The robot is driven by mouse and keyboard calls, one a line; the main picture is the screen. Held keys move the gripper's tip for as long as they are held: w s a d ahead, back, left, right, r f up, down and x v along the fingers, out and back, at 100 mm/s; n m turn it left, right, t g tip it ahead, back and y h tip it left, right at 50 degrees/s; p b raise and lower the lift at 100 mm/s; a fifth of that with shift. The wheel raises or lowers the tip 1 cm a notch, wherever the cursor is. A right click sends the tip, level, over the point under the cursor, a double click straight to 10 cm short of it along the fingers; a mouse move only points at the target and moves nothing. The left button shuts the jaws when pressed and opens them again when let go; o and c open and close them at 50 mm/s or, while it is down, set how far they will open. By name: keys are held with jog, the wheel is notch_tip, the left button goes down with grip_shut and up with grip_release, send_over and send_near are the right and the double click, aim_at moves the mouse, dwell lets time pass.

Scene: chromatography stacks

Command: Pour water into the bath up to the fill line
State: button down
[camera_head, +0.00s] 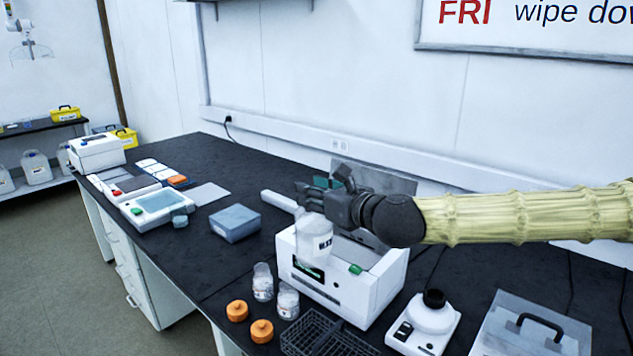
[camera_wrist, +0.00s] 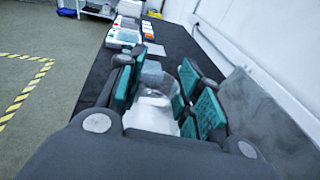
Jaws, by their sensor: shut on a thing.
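My gripper (camera_head: 325,190) is shut on a translucent white jug (camera_head: 315,235) with a dark label, held above the white water bath (camera_head: 339,290). The jug also shows between my teal finger pads in the wrist view (camera_wrist: 152,115). It looks about upright. The bath has a dark display and a green switch on its front, and a raised grey lid behind it. The jug and my arm hide much of the bath's opening. I cannot see the fill line or the water level, nor any stream of water.
Two clear jars (camera_head: 263,282) and two orange caps (camera_head: 237,310) stand left of the bath. A black wire rack (camera_head: 335,338) lies in front. A white device with a black top (camera_head: 424,322) and a grey case (camera_head: 530,328) are at right. A blue-grey box (camera_head: 235,222) sits farther left.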

jog(key=shift+w+r, duration=0.15)
jog(key=shift+w, duration=0.2)
jog(key=shift+d+r, duration=0.1)
jog(key=shift+w+p, duration=0.1)
jog(key=shift+p, duration=0.3)
jog(key=shift+w+d+r+m+g+p, duration=0.25)
jog(key=shift+w+d+m+p, duration=0.25)
jog(key=shift+m+p, duration=0.45)
jog(key=shift+w+d+f+m+g+p, duration=0.15)
jog(key=shift+w+d+m+g+p, duration=0.3)
jog(key=shift+w+m+p, duration=0.6)
jog(key=shift+s+d+f, duration=0.1)
jog(key=shift+s, duration=0.05)
jog(key=shift+s, duration=0.15)
